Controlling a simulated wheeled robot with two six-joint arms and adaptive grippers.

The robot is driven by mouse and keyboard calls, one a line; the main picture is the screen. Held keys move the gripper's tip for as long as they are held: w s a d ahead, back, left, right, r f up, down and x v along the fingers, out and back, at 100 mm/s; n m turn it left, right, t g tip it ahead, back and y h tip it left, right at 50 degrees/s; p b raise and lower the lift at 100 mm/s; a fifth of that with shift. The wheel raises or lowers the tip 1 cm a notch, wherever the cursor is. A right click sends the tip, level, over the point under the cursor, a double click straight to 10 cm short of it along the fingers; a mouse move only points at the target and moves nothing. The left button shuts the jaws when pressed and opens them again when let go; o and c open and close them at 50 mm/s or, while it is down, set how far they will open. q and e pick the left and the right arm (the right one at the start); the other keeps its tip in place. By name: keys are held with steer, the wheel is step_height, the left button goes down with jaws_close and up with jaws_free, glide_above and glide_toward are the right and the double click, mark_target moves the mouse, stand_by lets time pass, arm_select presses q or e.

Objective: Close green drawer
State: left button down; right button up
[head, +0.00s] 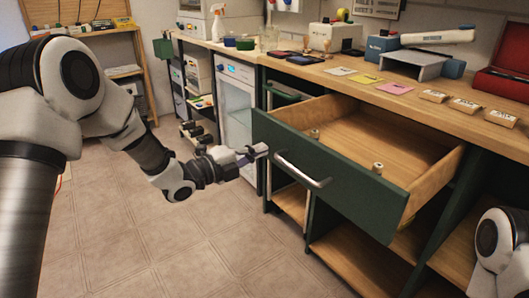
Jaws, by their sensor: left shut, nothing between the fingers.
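The green drawer (338,196) is pulled well out from under the wooden counter. Its front panel is dark green with a metal bar handle (301,170), and its wooden inside is visible. My left gripper (258,151) is shut and empty, at the left end of the drawer front, left of the handle. I cannot tell whether its tips touch the panel. My right arm shows at the lower right edge, but its gripper is outside the view.
Small objects, including a little cylinder (378,168), are inside the drawer. The counter (345,87) above holds coloured notes, small packets, a stapler-like device and a red case (506,85). A wooden shelf (358,268) lies below the drawer. The tiled floor at left is clear.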

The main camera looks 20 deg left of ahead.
arm_select(q)
steer(key=shift+x, duration=1.1)
steer(key=shift+w+d, duration=0.1)
steer(key=shift+w, duration=0.05)
